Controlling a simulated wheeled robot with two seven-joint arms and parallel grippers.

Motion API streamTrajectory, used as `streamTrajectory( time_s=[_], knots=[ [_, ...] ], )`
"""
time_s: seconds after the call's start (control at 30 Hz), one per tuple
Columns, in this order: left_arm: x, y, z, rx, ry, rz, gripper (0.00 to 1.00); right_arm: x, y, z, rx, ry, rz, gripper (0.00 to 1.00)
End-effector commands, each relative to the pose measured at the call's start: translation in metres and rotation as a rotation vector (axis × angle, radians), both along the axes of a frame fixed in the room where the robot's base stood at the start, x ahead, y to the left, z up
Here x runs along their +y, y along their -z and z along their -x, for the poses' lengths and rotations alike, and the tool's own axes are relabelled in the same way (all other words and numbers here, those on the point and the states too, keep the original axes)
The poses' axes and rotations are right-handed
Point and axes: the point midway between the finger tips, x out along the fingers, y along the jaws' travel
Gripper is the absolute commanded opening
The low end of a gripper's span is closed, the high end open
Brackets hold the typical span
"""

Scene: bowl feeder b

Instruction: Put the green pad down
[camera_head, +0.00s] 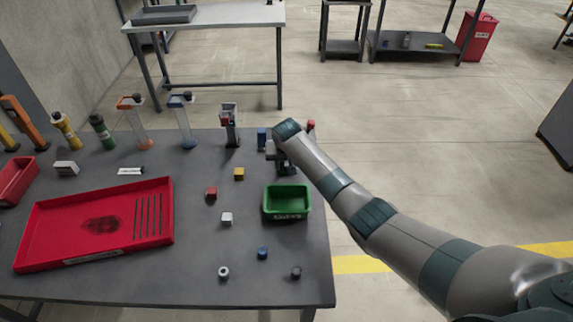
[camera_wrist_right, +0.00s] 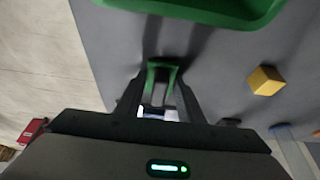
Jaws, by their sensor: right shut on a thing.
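My right gripper (camera_wrist_right: 160,82) is shut on the green pad (camera_wrist_right: 162,66), which shows between the fingertips in the wrist view. In the head view the right gripper (camera_head: 284,166) is at the right part of the dark table, just behind the green bin (camera_head: 287,214), and is partly hidden by my arm. The pad cannot be made out clearly there. The green bin also shows at the top of the wrist view (camera_wrist_right: 205,10), apart from the fingers. Whether the pad touches the table, I cannot tell. My left gripper is not in view.
On the table (camera_head: 190,262) a red tray (camera_head: 60,225) lies at left. A yellow cube (camera_head: 239,174), a red cube (camera_head: 211,193), a white cube (camera_head: 227,218) and a blue piece (camera_head: 262,253) lie near the bin. Upright devices (camera_head: 185,125) line the back edge.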

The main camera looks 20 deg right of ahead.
Motion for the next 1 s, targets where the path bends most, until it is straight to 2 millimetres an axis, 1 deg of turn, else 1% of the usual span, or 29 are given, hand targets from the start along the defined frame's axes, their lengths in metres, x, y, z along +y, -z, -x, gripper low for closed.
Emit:
streamTrajectory(
  time_s=[0.03,0.07,0.1,0.13,0.77,1.0],
  knots=[
    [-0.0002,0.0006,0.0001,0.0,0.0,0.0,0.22,0.0007,0.0054,0.0034,0.009,0.0,0.0,0.14],
    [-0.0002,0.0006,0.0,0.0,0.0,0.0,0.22,0.0006,0.006,0.0039,0.01,0.0,-0.001,0.42],
    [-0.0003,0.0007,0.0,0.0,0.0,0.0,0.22,0.0006,0.0064,0.0041,0.011,0.0,0.0,0.51],
    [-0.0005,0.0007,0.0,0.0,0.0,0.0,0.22,0.0003,0.0067,0.0044,0.012,0.0,0.0,0.53],
    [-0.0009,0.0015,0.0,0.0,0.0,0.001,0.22,-0.0053,0.0109,0.0074,0.023,0.007,0.007,0.53],
    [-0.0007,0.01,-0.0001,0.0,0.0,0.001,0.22,-0.0058,0.0064,0.0065,0.019,0.006,0.009,0.53]
  ],
)
